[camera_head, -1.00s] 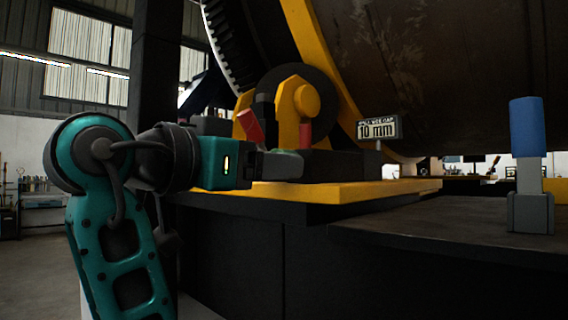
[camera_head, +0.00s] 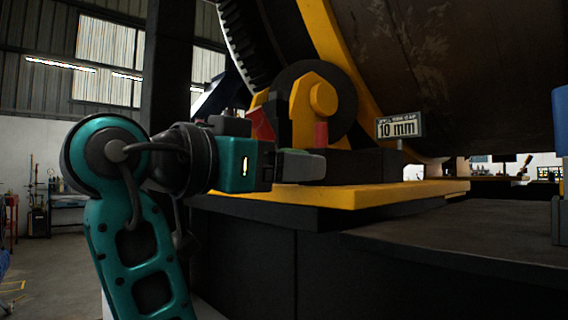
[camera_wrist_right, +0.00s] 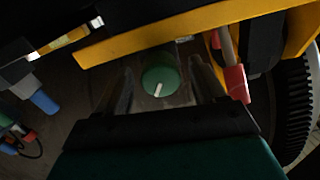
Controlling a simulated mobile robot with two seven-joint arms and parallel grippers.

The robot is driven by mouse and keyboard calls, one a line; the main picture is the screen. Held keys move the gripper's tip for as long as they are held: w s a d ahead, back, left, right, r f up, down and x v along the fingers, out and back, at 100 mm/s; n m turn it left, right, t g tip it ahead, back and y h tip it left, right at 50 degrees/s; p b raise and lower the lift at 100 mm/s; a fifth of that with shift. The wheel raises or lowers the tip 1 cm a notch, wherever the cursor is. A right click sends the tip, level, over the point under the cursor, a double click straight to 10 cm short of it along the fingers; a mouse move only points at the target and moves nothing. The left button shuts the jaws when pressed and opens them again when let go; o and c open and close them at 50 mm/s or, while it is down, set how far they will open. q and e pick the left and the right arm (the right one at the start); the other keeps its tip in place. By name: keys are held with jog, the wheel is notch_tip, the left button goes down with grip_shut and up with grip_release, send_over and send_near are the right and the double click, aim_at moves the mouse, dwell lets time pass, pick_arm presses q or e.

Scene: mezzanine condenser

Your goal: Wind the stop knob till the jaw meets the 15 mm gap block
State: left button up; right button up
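In the right wrist view a round green knob (camera_wrist_right: 160,80) with a white pointer line sits between the two fingers of my right gripper (camera_wrist_right: 163,84). The fingers stand apart on either side, and dark gaps show between them and the knob. In the head view my right gripper (camera_head: 300,166) reaches in front of the yellow-based machine, and the knob is hidden there. A small sign (camera_head: 400,126) reads 10 mm. I cannot make out the jaw or the gap block for certain. My left gripper is not in view.
A yellow plate (camera_head: 380,192) and a yellow roller bracket (camera_head: 310,110) with red parts (camera_head: 321,135) stand close to the gripper. A big drum (camera_head: 450,70) overhangs. A blue-topped grey post (camera_head: 561,130) stands at the right edge. The dark tabletop (camera_head: 440,238) before it is clear.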

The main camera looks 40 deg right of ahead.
jog(key=c, duration=1)
jog(key=shift+f+m+b, duration=0.15)
jog(key=shift+m+b, duration=0.4)
jog(key=shift+m, duration=0.85)
jog(key=o, duration=1)
jog(key=shift+o, duration=0.2)
